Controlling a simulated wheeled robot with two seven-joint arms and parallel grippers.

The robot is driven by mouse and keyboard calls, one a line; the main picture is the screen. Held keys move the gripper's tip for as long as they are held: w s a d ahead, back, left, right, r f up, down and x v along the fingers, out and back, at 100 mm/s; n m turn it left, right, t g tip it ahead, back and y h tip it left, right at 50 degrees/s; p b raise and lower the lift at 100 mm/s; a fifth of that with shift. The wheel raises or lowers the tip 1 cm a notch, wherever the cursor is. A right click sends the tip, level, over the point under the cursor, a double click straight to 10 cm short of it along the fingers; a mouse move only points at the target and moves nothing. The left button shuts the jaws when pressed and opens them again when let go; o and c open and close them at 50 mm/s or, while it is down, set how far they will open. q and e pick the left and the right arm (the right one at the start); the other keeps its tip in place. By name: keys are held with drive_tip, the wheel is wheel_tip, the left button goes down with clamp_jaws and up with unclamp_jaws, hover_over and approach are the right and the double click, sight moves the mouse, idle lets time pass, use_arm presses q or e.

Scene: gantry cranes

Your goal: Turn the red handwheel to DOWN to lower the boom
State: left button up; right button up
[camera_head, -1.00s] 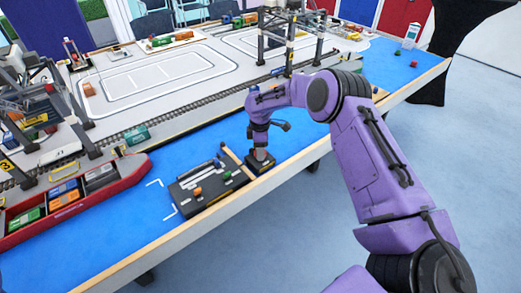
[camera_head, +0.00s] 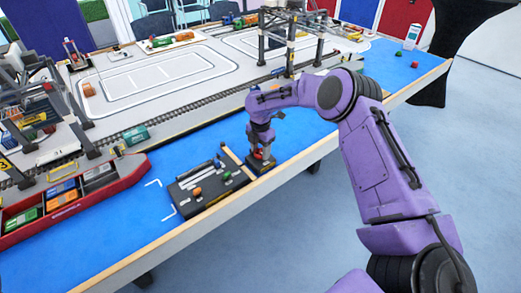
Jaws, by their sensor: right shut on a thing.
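The red handwheel (camera_head: 258,156) is small in the head view and sits on a dark box near the table's front edge. My right gripper (camera_head: 262,151) reaches down onto it from above and is shut on it. The fingers and wrist cover most of the wheel, and only bits of red show. Any DOWN mark is hidden or too small to read. My left gripper is out of view.
A black control panel (camera_head: 190,208) with levers and an orange knob lies left of the handwheel. A red ship (camera_head: 110,184) with containers is further left. Rails (camera_head: 200,108) run behind.

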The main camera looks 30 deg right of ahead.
sight(260, 152)
drive_tip(key=shift+s+a+f+n, duration=0.15)
drive_tip(key=shift+f+n, duration=0.1)
drive_tip(key=shift+n, duration=0.15)
drive_tip(key=o, duration=1.1)
drive_tip(key=shift+c, duration=0.2)
drive_tip(key=shift+r, duration=0.35)
wheel_tip(260, 152, up, 10)
drive_tip(key=b, duration=0.1)
